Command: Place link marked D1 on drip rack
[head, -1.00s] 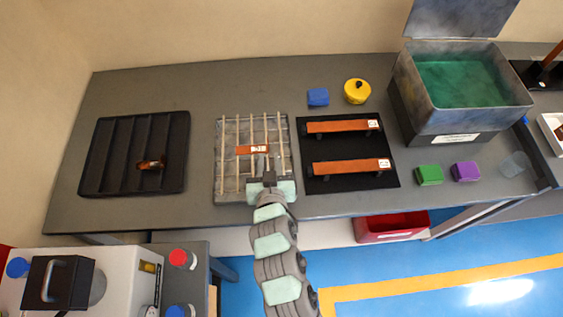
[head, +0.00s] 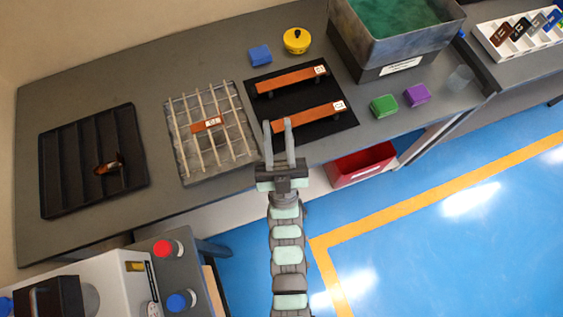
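A short copper link with a white label (head: 208,124) lies across the wooden slats of the drip rack (head: 226,152) in the middle of the table; the label is too small to read. My gripper (head: 278,124) is open and empty, right of the rack and apart from the link. Its two fingers point toward the black mat's left edge. Another small copper piece (head: 108,166) sits in the black slotted tray (head: 68,201) at the left; I cannot read any mark on it.
A black mat (head: 293,97) holds two long labelled copper bars. A blue block (head: 260,55), yellow round container (head: 297,40), green block (head: 384,105) and purple block (head: 417,95) stand around it. A tank of green liquid (head: 385,47) stands at the back right. A red bin (head: 360,165) is below the table edge.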

